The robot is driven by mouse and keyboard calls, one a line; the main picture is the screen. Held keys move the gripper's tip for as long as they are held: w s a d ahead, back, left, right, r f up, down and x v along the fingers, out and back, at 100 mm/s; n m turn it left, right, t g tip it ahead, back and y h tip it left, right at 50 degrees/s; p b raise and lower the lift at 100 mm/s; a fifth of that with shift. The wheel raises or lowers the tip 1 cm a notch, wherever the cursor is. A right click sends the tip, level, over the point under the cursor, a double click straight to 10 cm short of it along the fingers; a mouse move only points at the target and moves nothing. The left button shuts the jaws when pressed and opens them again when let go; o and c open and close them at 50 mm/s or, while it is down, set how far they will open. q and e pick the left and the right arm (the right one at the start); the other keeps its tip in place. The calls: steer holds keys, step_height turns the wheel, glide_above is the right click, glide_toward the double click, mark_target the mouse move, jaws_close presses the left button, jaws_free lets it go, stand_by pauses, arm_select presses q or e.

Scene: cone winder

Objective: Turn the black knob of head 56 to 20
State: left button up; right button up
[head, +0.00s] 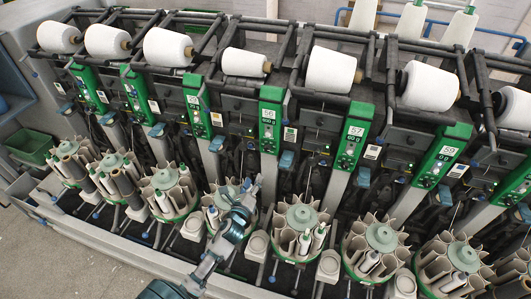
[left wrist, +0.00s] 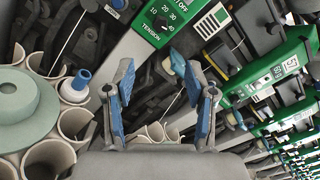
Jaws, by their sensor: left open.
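The green panel of head 56 (head: 270,112) stands near the middle of the head view, with its small controls too small to read. In the left wrist view a black knob (left wrist: 160,22) sits on a green panel, at the top, with a TENSION scale marked 10 to 40 around it. Its pointer setting is unclear, and that panel's head number is out of view. My left gripper (head: 246,190) is below the head 56 panel, over the bobbin magazines. In the left wrist view my left gripper (left wrist: 164,98) is open and empty, its blue-padded fingers apart from the knob. My right gripper is out of view.
Round bobbin magazines (head: 300,217) line the front of the machine. One magazine (left wrist: 25,100) is close beside the left finger, with a blue-tipped bobbin (left wrist: 75,87). White yarn cones (head: 244,63) lie along the top. Neighbouring green panels, such as 57 (head: 352,135), flank head 56.

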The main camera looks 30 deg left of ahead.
mark_target(266, 150)
arm_select(q)
steer(key=x, duration=1.6)
steer(key=shift+a+f, duration=0.1)
jaws_close()
